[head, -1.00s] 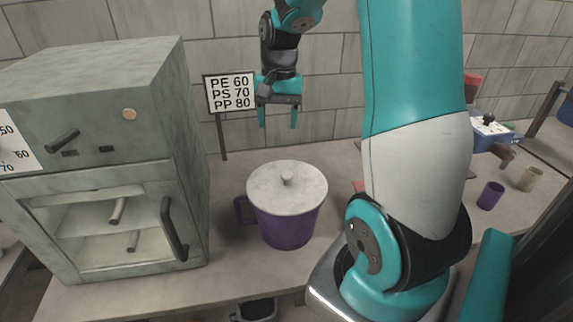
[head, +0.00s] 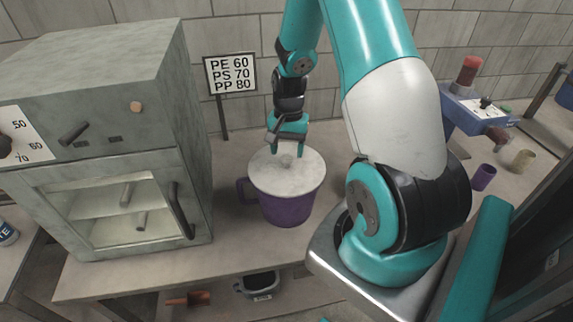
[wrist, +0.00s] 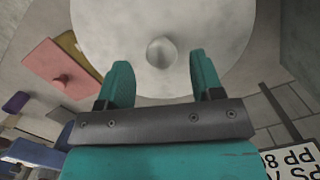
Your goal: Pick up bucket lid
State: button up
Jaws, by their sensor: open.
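The bucket lid (head: 262,172) is a pale round disc with a small round knob on top. It sits on the purple bucket (head: 287,208), which has a handle on its left side and stands on the bench. My gripper (head: 288,152) is above the lid, pointing down near the knob. In the wrist view my gripper (wrist: 158,85) is open, with one teal finger to each side of the knob (wrist: 161,52). The knob appears slightly ahead of the fingertips, and nothing is held. The lid (wrist: 215,28) fills the upper middle of that view.
A grey oven (head: 110,130) with a glass door stands left of the bucket. A sign (head: 230,74) on a post stands behind. In the wrist view a pink board (wrist: 62,70) lies beside the bucket. A blue box (head: 462,115) and a purple cup (head: 483,177) are at right.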

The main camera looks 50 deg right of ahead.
aim_at(287, 157)
jog(key=shift+a+f+p, duration=0.15)
jog(key=shift+f+p, duration=0.55)
jog(key=shift+f, duration=1.25)
jog(key=c, duration=1)
jog(key=shift+r, duration=0.15)
